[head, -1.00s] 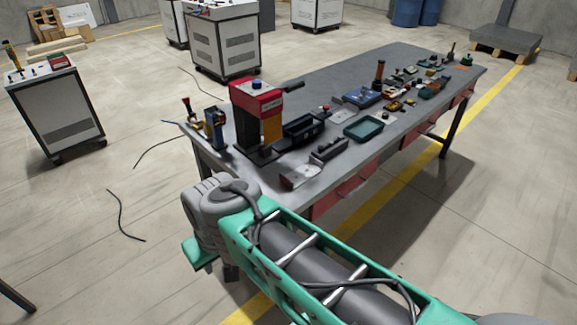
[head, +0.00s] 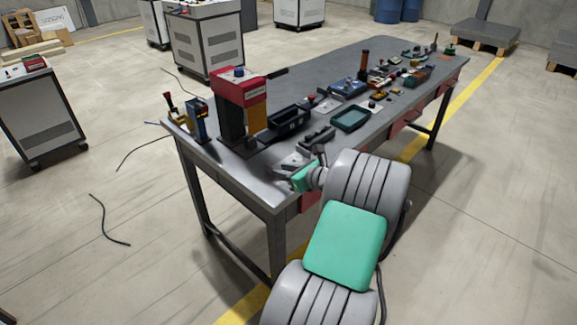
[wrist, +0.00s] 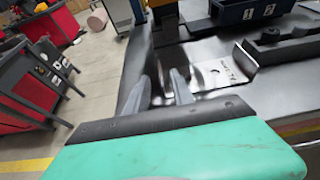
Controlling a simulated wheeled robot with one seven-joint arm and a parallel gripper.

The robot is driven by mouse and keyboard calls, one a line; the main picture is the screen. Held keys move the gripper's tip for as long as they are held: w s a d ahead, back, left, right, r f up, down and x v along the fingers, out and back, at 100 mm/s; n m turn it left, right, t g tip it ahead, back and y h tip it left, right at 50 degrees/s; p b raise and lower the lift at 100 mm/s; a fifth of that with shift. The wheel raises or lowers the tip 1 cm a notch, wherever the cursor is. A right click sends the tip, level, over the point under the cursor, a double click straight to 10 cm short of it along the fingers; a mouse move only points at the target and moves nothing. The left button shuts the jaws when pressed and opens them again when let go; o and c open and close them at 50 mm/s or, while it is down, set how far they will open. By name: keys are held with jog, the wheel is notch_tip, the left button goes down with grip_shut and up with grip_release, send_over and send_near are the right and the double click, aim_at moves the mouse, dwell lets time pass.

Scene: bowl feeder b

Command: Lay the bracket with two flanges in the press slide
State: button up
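A bare metal bracket (wrist: 212,74) lies on the bench top in the wrist view, with an upturned flange at its right end; its left end is dark and partly behind my fingers. In the head view the bracket (head: 293,160) is small near the bench's front corner. My gripper (wrist: 160,88) is open and empty, its two grey fingers apart, just left of and above the bracket. In the head view my gripper (head: 284,173) is small and partly hidden by my wrist. The press (head: 240,92) has a red head and stands behind; its slide is not clearly distinguishable.
A dark bin (head: 288,118) marked 1 and 2 stands beside the press. A dark block fixture (head: 318,136) lies right of the bracket. A green tray (head: 350,118) and several tools fill the bench further back. The bench's front left corner (head: 255,185) is bare.

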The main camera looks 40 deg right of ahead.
jog(key=x, duration=0.5)
jog(key=shift+w, duration=0.15)
jog(key=shift+c, duration=0.6)
grip_shut()
jog(key=shift+r, duration=0.1)
dwell(0.4)
